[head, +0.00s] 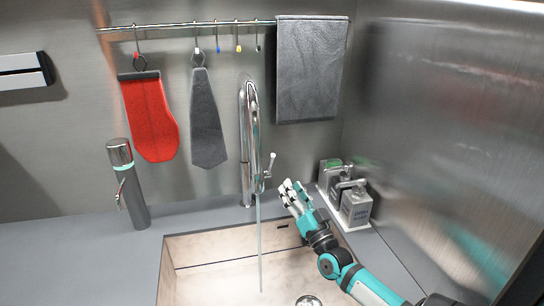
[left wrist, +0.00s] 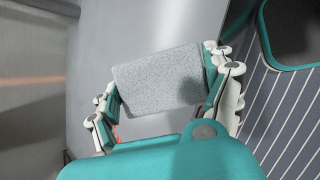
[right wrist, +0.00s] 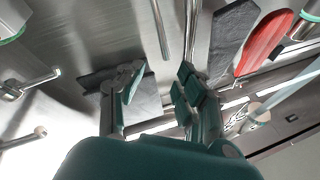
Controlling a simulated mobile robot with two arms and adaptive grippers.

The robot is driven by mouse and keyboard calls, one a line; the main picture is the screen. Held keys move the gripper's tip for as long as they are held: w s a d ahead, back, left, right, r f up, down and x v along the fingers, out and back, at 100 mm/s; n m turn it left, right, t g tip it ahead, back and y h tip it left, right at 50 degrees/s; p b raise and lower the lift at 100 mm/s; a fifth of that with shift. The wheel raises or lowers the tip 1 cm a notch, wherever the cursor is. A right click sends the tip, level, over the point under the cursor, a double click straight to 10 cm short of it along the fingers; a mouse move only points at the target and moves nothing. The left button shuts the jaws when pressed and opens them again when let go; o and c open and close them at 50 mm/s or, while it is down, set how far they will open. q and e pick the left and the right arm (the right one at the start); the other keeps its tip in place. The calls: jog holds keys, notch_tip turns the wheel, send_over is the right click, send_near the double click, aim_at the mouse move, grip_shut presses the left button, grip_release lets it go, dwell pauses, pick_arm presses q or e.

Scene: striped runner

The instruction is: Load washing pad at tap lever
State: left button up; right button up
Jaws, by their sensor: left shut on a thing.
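A light grey, rough washing pad (left wrist: 158,82) sits between the fingers of my left gripper (left wrist: 164,92), which is shut on it. That gripper and the pad are outside the head view. The chrome tap (head: 246,130) stands behind the sink, with its tap lever (head: 270,164) on its right side. A thin stream of water runs from it. My right gripper (head: 292,193) is just below and right of the lever, apart from it. In the right wrist view its fingers (right wrist: 158,92) are spread with nothing between them.
The pale sink basin (head: 215,250) lies below the tap. Dispensers (head: 354,205) stand close right of my right gripper. A flask (head: 128,185) stands left. A red mitt (head: 150,115), a grey cloth (head: 207,120) and a grey towel (head: 308,70) hang from the rail. A striped runner (left wrist: 285,125) shows beside my left gripper.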

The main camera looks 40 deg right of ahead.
aim_at(273, 160)
pick_arm(q)
jog(key=shift+r+p, duration=0.6)
jog(key=shift+r, duration=0.15)
jog(key=shift+r+p, duration=0.55)
jog(key=shift+p, duration=0.05)
pick_arm(e)
jog(key=w+r+n, duration=0.1)
jog(key=w+n, duration=0.1)
jog(key=w, duration=0.1)
jog(key=w+d+r+n, duration=0.1)
jog(key=w+r+n, duration=0.1)
jog(key=w, duration=0.2)
jog(key=w+d+r+n, duration=0.1)
jog(key=w, duration=0.3)
jog(key=shift+r+n+g+h, duration=0.3)
jog(key=shift+r+n, duration=0.05)
jog(key=shift+n, duration=0.05)
pick_arm(q)
jog(key=shift+a, duration=0.1)
pick_arm(e)
grip_shut()
